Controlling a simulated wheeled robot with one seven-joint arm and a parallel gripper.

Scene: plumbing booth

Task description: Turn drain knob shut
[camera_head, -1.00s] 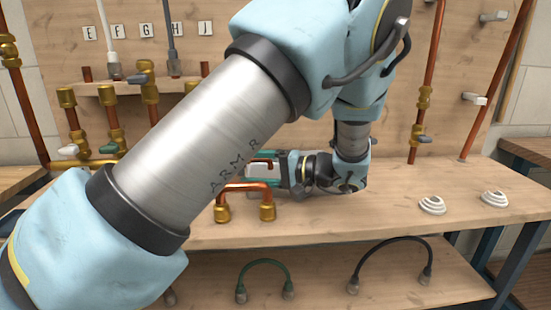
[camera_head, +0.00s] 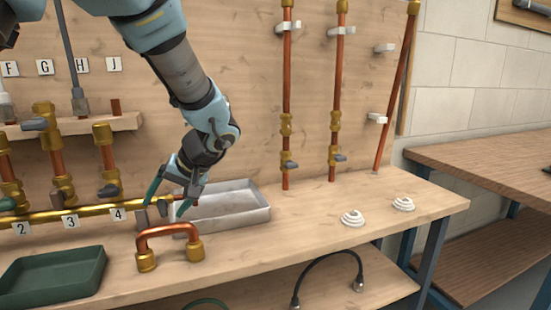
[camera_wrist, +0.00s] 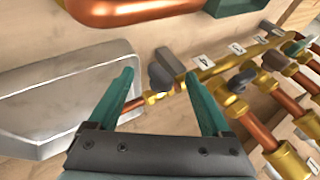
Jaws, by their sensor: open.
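The drain knob, a small dark grey lever (camera_wrist: 162,78), sits on a brass fitting at the right end of the brass manifold (camera_head: 90,212). In the head view the knob (camera_head: 163,206) is partly covered by my gripper. My gripper (camera_head: 170,196) is open, pointing down over this end of the manifold. In the wrist view its green fingers (camera_wrist: 160,74) stand apart, one on each side of the knob. I see no clear contact. A short copper outlet (camera_wrist: 133,104) runs from the fitting toward the grey metal tray (camera_head: 235,222).
A copper U-pipe (camera_head: 170,232) with brass ends stands in front, and a green tray (camera_head: 50,277) lies front left. The bench right of the metal tray is mostly clear.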

